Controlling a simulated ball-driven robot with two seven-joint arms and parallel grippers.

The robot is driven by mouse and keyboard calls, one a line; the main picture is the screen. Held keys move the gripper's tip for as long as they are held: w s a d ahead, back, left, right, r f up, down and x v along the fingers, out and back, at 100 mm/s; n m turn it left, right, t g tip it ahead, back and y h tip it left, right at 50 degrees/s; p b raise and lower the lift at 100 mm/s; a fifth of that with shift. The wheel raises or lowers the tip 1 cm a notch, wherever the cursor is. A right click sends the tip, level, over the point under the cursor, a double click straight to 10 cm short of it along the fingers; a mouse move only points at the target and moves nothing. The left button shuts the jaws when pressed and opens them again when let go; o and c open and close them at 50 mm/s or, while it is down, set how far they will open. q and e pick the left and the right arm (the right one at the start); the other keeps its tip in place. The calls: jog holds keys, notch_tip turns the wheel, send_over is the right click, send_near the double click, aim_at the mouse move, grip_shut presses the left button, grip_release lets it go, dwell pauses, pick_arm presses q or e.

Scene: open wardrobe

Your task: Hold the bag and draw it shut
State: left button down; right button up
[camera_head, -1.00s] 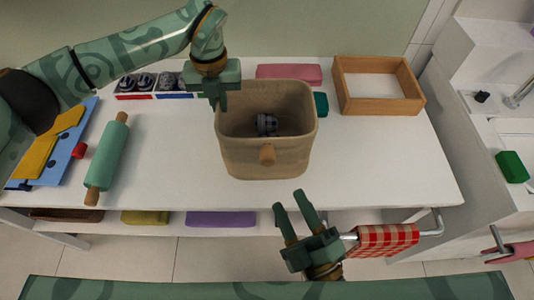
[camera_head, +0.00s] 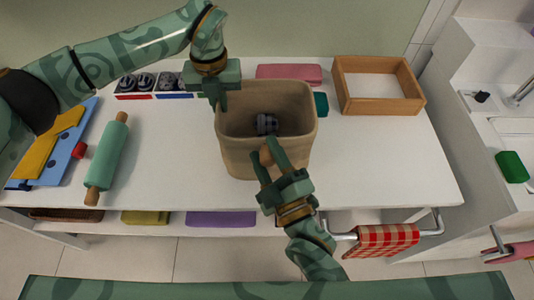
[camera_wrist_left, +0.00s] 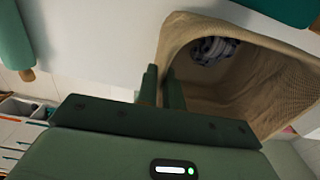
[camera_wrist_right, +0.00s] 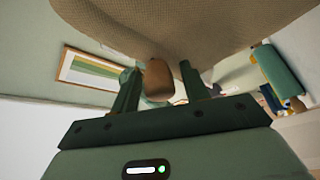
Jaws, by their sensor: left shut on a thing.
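The tan fabric bag (camera_head: 240,158) stands upright and open on the white table, with a dark grey striped thing (camera_head: 266,124) inside. My left gripper (camera_head: 218,98) is shut on the bag's left rim; the left wrist view shows the rim (camera_wrist_left: 168,50) between its fingers. A brown toggle (camera_head: 266,156) hangs at the bag's front. My right gripper (camera_head: 263,160) is open around the toggle from the front; the right wrist view shows the toggle (camera_wrist_right: 158,80) between the fingers, with a gap on the right side. Whether a finger touches it on the left, I cannot tell.
A green rolling pin (camera_head: 107,157) and a blue board (camera_head: 55,150) lie left. A wooden tray (camera_head: 378,104) stands back right, a pink folded item (camera_head: 289,73) behind the bag. A checked towel (camera_head: 385,240) hangs on the front rail.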

grip_shut()
jog(key=s, duration=0.4)
jog(key=shift+s, duration=0.4)
jog(key=shift+o, duration=1.2)
grip_release()
jog(key=v, duration=1.2)
jog(key=shift+o, duration=0.3)
jog(key=shift+w+d+f, duration=0.1)
